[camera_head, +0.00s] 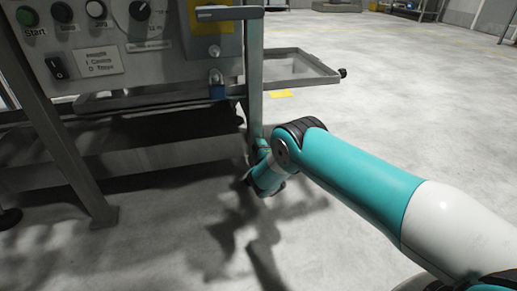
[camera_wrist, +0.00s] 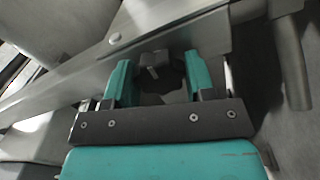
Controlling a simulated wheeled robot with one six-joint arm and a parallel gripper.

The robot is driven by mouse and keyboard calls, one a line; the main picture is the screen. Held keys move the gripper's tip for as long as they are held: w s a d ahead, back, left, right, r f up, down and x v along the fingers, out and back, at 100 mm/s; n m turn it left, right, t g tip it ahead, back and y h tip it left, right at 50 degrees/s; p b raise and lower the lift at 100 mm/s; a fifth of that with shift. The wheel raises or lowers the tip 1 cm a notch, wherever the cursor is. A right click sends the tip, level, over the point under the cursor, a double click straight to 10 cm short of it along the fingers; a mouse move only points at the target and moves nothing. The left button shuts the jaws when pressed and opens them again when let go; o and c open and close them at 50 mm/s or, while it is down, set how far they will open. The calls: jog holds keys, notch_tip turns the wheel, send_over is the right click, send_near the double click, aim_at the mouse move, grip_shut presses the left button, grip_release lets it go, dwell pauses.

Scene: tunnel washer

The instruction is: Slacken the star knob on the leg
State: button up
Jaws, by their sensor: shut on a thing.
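The dark star knob (camera_wrist: 165,82) is in the upper middle of the wrist view, against the metal leg (camera_wrist: 128,58). My gripper (camera_wrist: 157,66) has its two teal fingers on either side of the knob and is shut on it. A small grey block-like piece (camera_wrist: 156,62) shows at the top of the knob. In the head view the leg (camera_head: 254,75) stands at the front right corner of the machine, and my arm reaches down to its lower part. The knob and fingers are not visible there.
A metal tray (camera_head: 300,68) sticks out to the right of the leg. Another leg (camera_head: 68,130) stands at left. The floor (camera_head: 400,100) at right is clear.

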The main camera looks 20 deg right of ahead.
jog(key=n, duration=0.4)
jog(key=shift+d+n, duration=0.1)
jog(key=shift+n, duration=0.2)
jog(key=n, duration=0.4)
jog(key=shift+f+n, duration=0.1)
jog(key=shift+n, duration=0.2)
jog(key=n, duration=0.4)
jog(key=shift+n, duration=0.3)
jog(key=shift+n+b, duration=0.4)
jog(key=shift+n, duration=1.8)
jog(key=o, duration=0.9)
